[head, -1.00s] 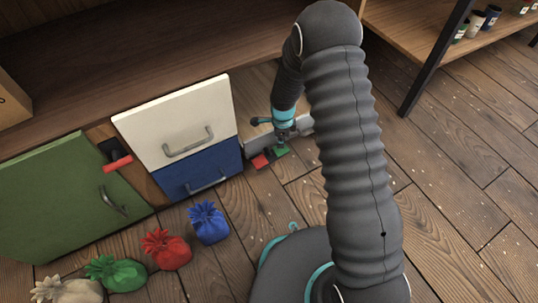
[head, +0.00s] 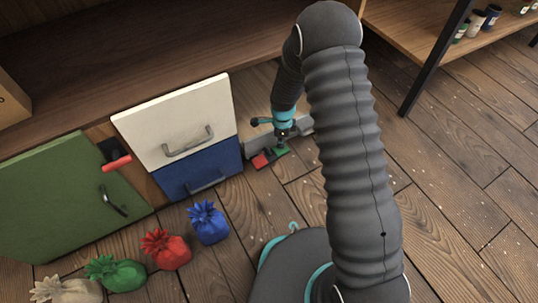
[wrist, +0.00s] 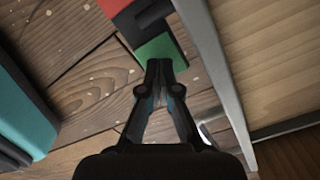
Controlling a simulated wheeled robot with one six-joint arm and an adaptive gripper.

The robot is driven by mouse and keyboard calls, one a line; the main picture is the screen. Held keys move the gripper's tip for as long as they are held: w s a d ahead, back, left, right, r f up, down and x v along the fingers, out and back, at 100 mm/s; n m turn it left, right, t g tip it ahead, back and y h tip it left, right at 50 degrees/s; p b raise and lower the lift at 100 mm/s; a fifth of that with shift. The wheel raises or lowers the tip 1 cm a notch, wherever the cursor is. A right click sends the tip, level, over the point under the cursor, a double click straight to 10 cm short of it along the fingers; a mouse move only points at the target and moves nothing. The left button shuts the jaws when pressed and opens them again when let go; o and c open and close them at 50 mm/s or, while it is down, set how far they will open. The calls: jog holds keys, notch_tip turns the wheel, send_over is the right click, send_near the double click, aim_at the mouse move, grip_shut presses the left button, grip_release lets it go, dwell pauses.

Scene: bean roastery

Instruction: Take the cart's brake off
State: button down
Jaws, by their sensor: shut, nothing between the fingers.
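The cart's brake pedal lies low by the floor, beside a grey rail (head: 303,125) that seems to belong to the cart. The pedal has a red pad (head: 263,160) and a green pad (head: 281,151), with a dark middle part between them. In the wrist view the red pad (wrist: 113,5) is at the top edge and the green pad (wrist: 162,50) is just ahead of my fingertips. My gripper (wrist: 160,65) is shut and empty, its tips at the green pad's near edge. I cannot tell whether they touch it. In the head view my gripper (head: 283,141) is small and partly hidden.
White (head: 175,122) and blue (head: 198,175) drawer fronts stand left of the pedal. A green door (head: 60,200) and a red handle (head: 117,163) are further left. Floor at right is clear.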

jog(key=shift+f+b, duration=0.75)
jog(key=shift+f, duration=0.55)
dwell(0.8)
jog(key=shift+r+p, duration=2)
jog(key=shift+r, duration=1.55)
jog(key=n, duration=0.2)
jog(key=shift+s+d+n, duration=0.15)
jog(key=shift+s+n, duration=0.25)
jog(key=s+d+n+g, duration=0.2)
jog(key=s+n, duration=0.3)
jog(key=s+d+r+n+t+p, duration=0.2)
jog(key=s+r, duration=0.5)
jog(key=r, duration=0.8)
jog(key=s+d+r+n+t+p, duration=0.2)
jog(key=s+d+r, duration=0.5)
jog(key=r, duration=0.9)
jog(key=s+d+r+n+t+p, duration=0.2)
jog(key=s+d+r+n, duration=0.3)
jog(key=r, duration=1)
jog(key=s+t, duration=0.1)
jog(key=s, duration=0.2)
jog(key=shift+s+d+r+t+p, duration=0.15)
jog(key=shift+s+r+t+p, duration=0.05)
jog(key=shift+r+t+p, duration=0.15)
